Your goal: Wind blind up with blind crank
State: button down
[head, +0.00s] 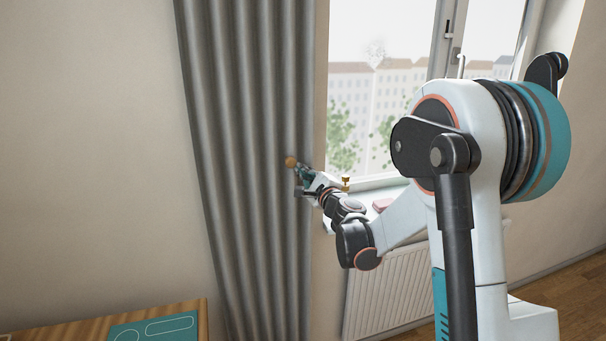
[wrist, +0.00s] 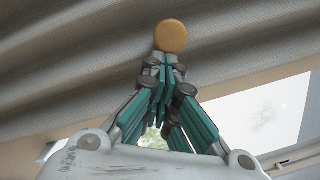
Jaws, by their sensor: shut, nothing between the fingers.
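A round tan knob (head: 291,162), which may be the end of the blind crank, shows against the grey curtain. In the wrist view the knob (wrist: 170,36) sits just beyond my fingertips. My gripper (head: 300,172) is at the curtain's right edge, beside the knob. In the wrist view my gripper's teal fingers (wrist: 164,66) are closed together with nothing between them. I cannot tell whether the tips touch the knob. The rest of the crank is hidden or not distinct. No lowered blind shows over the window (head: 385,100).
A grey curtain (head: 235,120) hangs left of the window. A small brass-coloured item (head: 345,184) and a pink item (head: 381,204) are by the sill. A white radiator (head: 388,288) is below. A wooden table (head: 203,318) with a teal mat (head: 150,329) stands at lower left.

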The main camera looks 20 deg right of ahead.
jog(key=a+m, duration=0.3)
jog(key=shift+f+b, duration=0.1)
jog(key=shift+b, duration=0.25)
jog(key=shift+a, duration=0.2)
dwell(0.3)
